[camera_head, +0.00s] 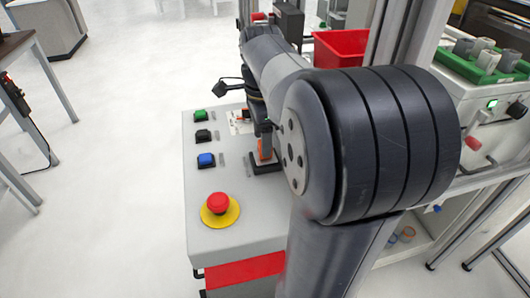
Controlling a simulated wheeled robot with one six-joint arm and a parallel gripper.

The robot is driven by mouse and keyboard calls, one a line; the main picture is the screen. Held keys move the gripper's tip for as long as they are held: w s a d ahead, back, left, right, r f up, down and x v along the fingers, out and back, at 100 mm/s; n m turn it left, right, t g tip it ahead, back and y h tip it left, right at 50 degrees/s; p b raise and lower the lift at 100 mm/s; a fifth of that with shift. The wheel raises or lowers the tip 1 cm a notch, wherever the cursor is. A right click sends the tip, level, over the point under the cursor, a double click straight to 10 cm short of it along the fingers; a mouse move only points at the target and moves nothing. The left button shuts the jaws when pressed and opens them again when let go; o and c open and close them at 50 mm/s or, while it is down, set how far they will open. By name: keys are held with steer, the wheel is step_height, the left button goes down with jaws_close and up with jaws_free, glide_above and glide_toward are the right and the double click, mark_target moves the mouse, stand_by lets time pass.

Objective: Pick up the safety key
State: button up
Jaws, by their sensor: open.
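A control panel (240,240) with a light grey top stands in the middle of the view. A small orange piece (265,149) stands on a black base on the panel, right of the blue button; it may be the safety key, but I cannot tell for sure. A small red and black part on a white plate (240,127) sits farther back. My gripper (265,128) is open, pointing down just above or beside the orange piece. My arm hides much of the gripper and the panel's right side, and I cannot tell whether the gripper touches anything.
The panel carries a green button (201,115), a black button (203,136), a blue button (206,160) and a red emergency stop (219,203) on a yellow disc. A red bin (341,46) and a green tray (487,67) stand right. Open floor lies left.

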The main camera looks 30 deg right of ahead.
step_height(320, 180, down, 2)
steer(key=shift+f, duration=0.15)
steer(key=c, duration=1.1)
